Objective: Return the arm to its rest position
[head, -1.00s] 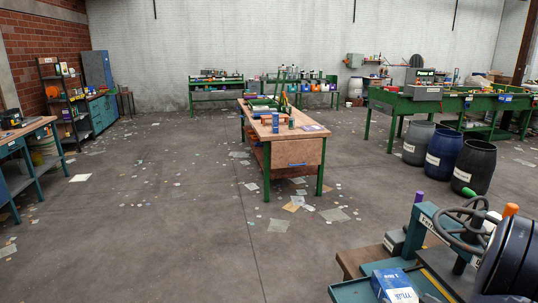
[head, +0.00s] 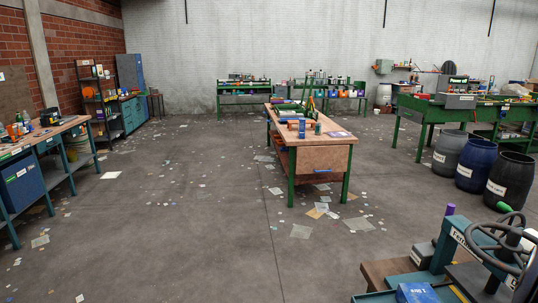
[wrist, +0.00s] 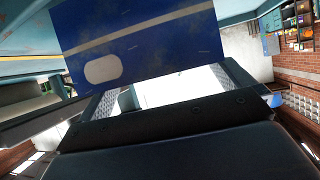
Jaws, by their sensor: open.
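My gripper (wrist: 170,90) shows only in the wrist view, with its two fingers wide apart. Nothing is held between them; a pale surface shows through the gap. A blue panel (wrist: 150,40) with a white stripe and a pale rounded patch fills the upper middle beyond the fingers. I cannot tell what it belongs to or whether it touches them. The wrist view is tilted, with the brick wall (wrist: 290,110) lying sideways at the right. My arm and gripper are not seen in the head view.
A wooden-topped workbench (head: 320,160) stands mid-floor. Another bench (head: 75,128) is at the left. Barrels (head: 475,165) stand at the right. A teal machine with a handwheel (head: 490,240) and a blue box (head: 415,293) are close at lower right. The scrap-littered floor (head: 180,220) is otherwise open.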

